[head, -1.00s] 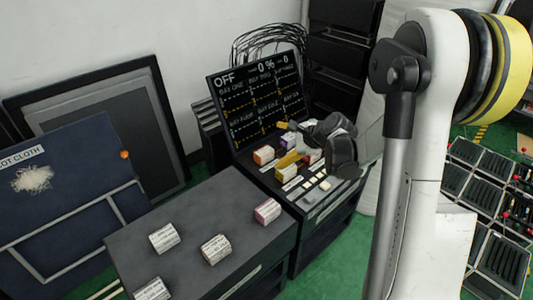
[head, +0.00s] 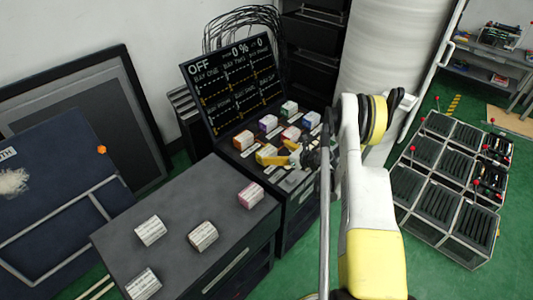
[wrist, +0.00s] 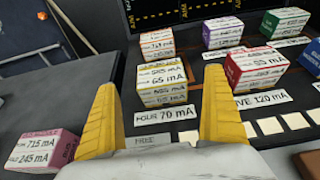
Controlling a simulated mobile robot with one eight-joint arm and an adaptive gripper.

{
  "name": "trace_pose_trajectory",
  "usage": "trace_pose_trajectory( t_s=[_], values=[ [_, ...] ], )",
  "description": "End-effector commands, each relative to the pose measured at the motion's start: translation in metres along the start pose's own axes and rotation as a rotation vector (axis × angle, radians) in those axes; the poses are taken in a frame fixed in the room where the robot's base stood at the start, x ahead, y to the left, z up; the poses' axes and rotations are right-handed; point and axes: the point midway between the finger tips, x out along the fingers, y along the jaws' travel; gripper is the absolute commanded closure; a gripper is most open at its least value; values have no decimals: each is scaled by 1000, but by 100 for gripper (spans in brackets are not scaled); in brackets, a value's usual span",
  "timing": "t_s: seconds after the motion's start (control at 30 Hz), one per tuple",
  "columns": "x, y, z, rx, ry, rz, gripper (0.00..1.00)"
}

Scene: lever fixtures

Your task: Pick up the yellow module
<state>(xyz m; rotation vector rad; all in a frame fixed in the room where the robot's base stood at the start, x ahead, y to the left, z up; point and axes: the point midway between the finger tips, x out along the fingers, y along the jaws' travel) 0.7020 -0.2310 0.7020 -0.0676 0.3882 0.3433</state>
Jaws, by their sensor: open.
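The yellow module (wrist: 163,84) is a small block with a yellow top and white label faces reading 65 mA. It sits upright on the dark console behind a FOUR 70 mA label. It also shows in the head view (head: 265,154), just left of my gripper (head: 284,158). In the wrist view my gripper (wrist: 160,88) has its two yellow fingers spread wide, with nothing held. The module appears between and beyond the fingertips. I cannot tell exactly how far the tips are from it.
Orange (wrist: 157,43), purple (wrist: 222,33) and red (wrist: 256,68) modules stand close by on the console, with a green one (wrist: 285,22) farther right. A pink module (head: 250,194) and several white ones stand on the near cabinet (head: 170,260). An upright display (head: 240,80) backs the console.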

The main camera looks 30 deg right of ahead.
Motion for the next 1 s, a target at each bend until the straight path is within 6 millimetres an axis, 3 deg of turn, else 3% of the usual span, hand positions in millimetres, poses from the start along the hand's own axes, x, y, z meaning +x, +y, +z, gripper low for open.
trace_pose_trajectory(
  t_s=[0.27, 0.5, 0.73, 0.77, 0.93, 1.0],
  values=[
    [22, 1, -8, -1, 0, 2, 0],
    [58, 2, -14, -2, 0, 1, 0],
    [62, 1, -10, -1, 0, 0, 0],
    [62, 1, -10, -1, 0, 0, 3],
    [62, 1, -10, -1, 0, 0, 55],
    [62, 1, -10, -1, 0, 0, 60]
  ],
)
